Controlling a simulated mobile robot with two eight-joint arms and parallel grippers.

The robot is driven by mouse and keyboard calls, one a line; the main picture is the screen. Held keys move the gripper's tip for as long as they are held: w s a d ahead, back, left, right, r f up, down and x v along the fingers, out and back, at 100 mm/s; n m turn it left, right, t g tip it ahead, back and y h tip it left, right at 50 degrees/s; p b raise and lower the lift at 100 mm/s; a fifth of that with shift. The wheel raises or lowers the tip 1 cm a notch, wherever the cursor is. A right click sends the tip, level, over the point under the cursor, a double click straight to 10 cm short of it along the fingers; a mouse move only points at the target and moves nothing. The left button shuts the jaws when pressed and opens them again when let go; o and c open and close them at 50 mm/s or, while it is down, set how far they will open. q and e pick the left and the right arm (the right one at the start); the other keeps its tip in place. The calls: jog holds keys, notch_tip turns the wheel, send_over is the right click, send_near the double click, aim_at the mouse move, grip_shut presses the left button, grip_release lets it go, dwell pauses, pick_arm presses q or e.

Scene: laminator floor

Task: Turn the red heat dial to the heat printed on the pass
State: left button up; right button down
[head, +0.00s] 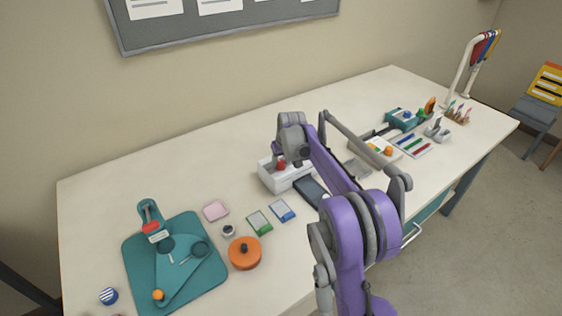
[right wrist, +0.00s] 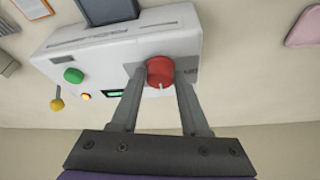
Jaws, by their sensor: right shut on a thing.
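The white laminator (head: 272,180) stands mid-table in the head view and fills the upper middle of the right wrist view (right wrist: 110,50). Its red heat dial (right wrist: 160,71) sits between the fingers of my right gripper (right wrist: 161,78), which is shut on it. A small white mark shows at the dial's edge nearest the camera. A green-lit display (right wrist: 115,93) is on the same face, too small to read. In the head view the dial (head: 281,164) shows just under my right gripper. I cannot make out a pass with a readable heat. My left gripper is not in view.
A green knob (right wrist: 73,75) and a yellow lever (right wrist: 57,104) are beside the display. A green card (head: 259,222), a blue card (head: 281,210) and an orange round pot (head: 244,254) lie nearby. A teal board (head: 200,285) is at front left.

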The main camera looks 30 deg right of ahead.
jog(key=shift+c, duration=2)
grip_release()
jog(key=v, duration=1)
jog(key=shift+r, duration=0.4)
jog(key=shift+s+a, duration=0.1)
